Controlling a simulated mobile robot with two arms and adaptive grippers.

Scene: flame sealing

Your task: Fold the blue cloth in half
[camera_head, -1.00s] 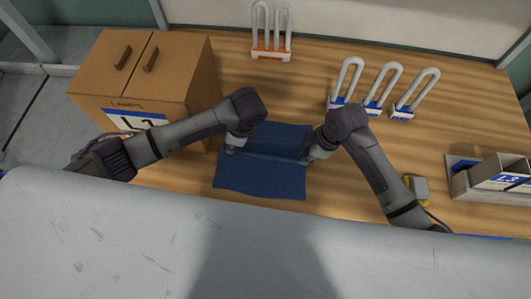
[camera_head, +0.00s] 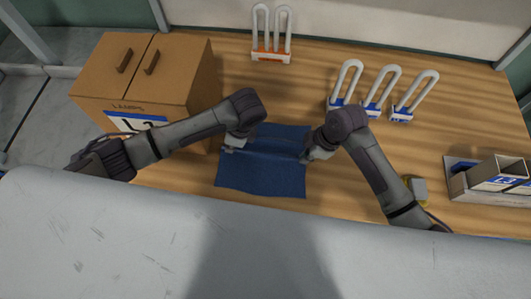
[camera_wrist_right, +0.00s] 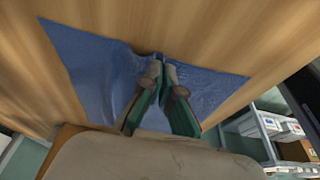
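The blue cloth (camera_head: 262,182) lies on the wooden table between my two arms, with a raised crease running across it between the grippers. My left gripper (camera_head: 234,147) is at the left side of the cloth; its fingertips are too small and hidden to tell their state. My right gripper (camera_head: 308,155) is at the right side of the cloth. In the right wrist view the right gripper's fingers (camera_wrist_right: 164,68) are close together, with the blue cloth (camera_wrist_right: 85,65) bunched and drawn in at the tips. They appear shut on it.
A brown lamps box (camera_head: 150,75) stands left of the cloth. A lamp holder with an orange base (camera_head: 271,55) is behind, and several blue-based lamps (camera_head: 376,103) stand back right.

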